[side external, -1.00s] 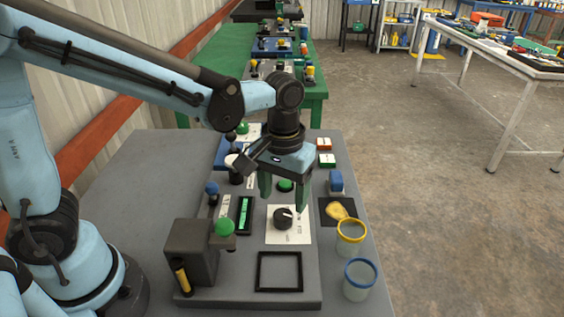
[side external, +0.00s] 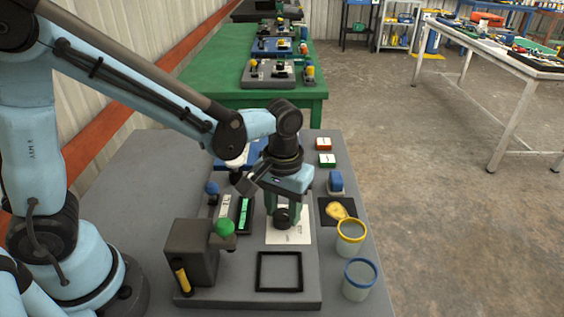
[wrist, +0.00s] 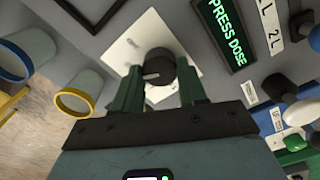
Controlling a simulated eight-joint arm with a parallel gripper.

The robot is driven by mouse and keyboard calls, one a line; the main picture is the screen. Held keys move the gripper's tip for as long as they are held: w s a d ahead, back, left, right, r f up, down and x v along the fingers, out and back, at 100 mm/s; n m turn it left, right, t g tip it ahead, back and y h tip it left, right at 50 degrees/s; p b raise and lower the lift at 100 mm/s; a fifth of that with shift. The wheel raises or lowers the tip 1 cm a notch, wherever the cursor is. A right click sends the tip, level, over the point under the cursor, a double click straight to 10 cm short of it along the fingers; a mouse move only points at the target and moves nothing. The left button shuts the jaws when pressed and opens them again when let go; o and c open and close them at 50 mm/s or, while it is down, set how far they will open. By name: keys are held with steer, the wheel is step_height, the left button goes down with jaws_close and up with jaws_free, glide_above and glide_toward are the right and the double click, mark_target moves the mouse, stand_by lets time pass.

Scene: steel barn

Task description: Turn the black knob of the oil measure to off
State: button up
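The black knob (side external: 281,219) sits on a white plate (side external: 298,237) on the grey panel of the oil measure. In the wrist view the knob (wrist: 163,68) has a pale mark on its top pointing left; the plate's lettering is too small to read. My gripper (side external: 283,210) is down over the plate with its green fingers apart. In the wrist view my gripper (wrist: 159,72) has one fingertip on each side of the knob. A narrow gap seems to show beside the knob, and I cannot tell whether either finger touches it.
A black square frame (side external: 259,272) lies in front. A yellow-rimmed cup (side external: 350,240) and a blue-rimmed cup (side external: 360,282) stand to the right.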

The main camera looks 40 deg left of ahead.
mark_target(283, 214)
steer(key=c, duration=0.3)
steer(key=shift+c, duration=0.2)
steer(key=m, duration=0.5)
steer(key=shift+m, duration=2.4)
steer(key=o, duration=1.1)
steer(key=shift+c, duration=0.2)
step_height(283, 214, up, 12)
